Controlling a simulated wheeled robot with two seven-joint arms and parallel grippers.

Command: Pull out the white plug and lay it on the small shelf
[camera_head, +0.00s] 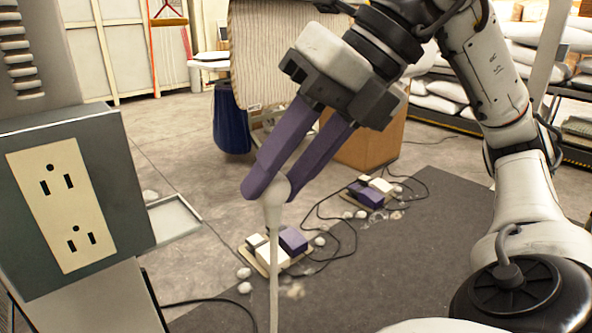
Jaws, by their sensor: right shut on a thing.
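My right gripper (272,184) has purple fingers and is shut on the white plug (274,201). The plug is apart from the outlet, and its pale cable (274,275) hangs straight down from it. The fingers hide part of the plug. The cream outlet plate (60,205) with two empty sockets is on a dark grey box at the left. The small shelf (180,220), a pale, shallow, rimmed ledge, sticks out beside the box's right side, left of the plug. The part of it that shows is empty. My left gripper is not in view.
Two foot pedal units (270,262) (362,196) with black cables and white tufts lie on the floor below and beyond the plug. A cardboard box (372,146) and a blue bin (231,120) stand further back. The air between the plug and shelf looks clear.

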